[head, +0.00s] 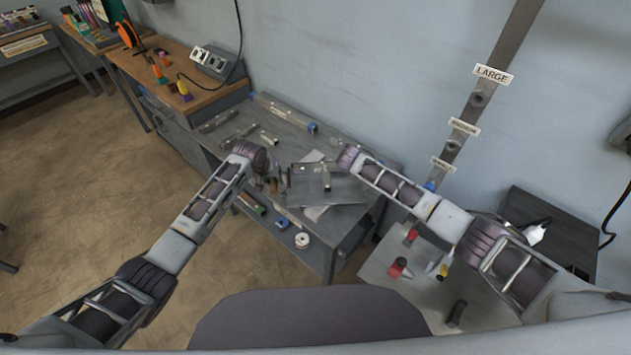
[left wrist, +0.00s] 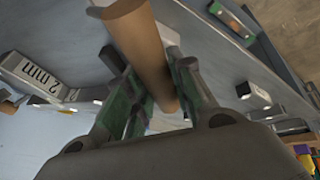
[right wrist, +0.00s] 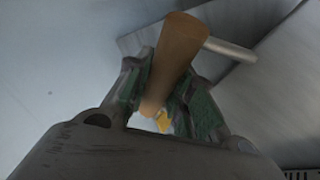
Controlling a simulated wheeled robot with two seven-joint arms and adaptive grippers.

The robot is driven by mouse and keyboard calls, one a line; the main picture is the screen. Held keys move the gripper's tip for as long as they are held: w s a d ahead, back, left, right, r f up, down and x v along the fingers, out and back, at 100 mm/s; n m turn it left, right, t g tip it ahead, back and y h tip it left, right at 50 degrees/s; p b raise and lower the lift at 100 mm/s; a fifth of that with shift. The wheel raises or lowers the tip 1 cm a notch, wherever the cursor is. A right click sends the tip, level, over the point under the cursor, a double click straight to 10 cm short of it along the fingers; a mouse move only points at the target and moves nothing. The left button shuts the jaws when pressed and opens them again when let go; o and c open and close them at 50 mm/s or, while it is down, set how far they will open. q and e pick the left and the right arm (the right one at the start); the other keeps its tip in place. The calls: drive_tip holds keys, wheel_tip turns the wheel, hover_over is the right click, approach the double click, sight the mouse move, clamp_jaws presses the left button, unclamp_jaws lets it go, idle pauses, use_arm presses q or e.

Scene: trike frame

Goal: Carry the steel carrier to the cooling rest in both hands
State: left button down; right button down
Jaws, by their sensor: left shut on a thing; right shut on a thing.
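The steel carrier shows mainly by its round wooden handles. My left gripper (left wrist: 152,95) is shut around one brown handle (left wrist: 140,45) in the left wrist view. My right gripper (right wrist: 168,100) is shut around another brown handle (right wrist: 178,55) in the right wrist view, with a thin steel rod (right wrist: 230,48) at its end. In the head view my left gripper (head: 274,182) and right gripper (head: 328,178) are close together over the grey workbench, beside a flat grey plate (head: 345,190). I cannot tell whether that plate belongs to the carrier or the cooling rest.
The grey workbench (head: 225,130) has several metal pieces lying at its back. A wooden-topped bench (head: 195,92) stands to the left. A side table (head: 385,282) with red and dark items is at the lower right. A labelled metal upright (head: 490,100) is on the wall.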

use_arm(q)
drive_tip(key=c, duration=1.7)
unclamp_jaws()
use_arm(e)
drive_tip(key=c, duration=1.7)
unclamp_jaws()
use_arm(q)
drive_tip(key=o, duration=0.5)
drive_tip(key=shift+s, duration=0.1)
drive_tip(key=shift+c, duration=0.2)
use_arm(e)
drive_tip(key=o, duration=0.5)
drive_tip(key=shift+s, duration=0.1)
drive_tip(key=shift+c, duration=0.2)
use_arm(q)
drive_tip(key=v, duration=1.2)
use_arm(e)
drive_tip(key=shift+r, duration=0.1)
drive_tip(key=v, duration=1.2)
use_arm(q)
drive_tip(key=shift+a, duration=0.15)
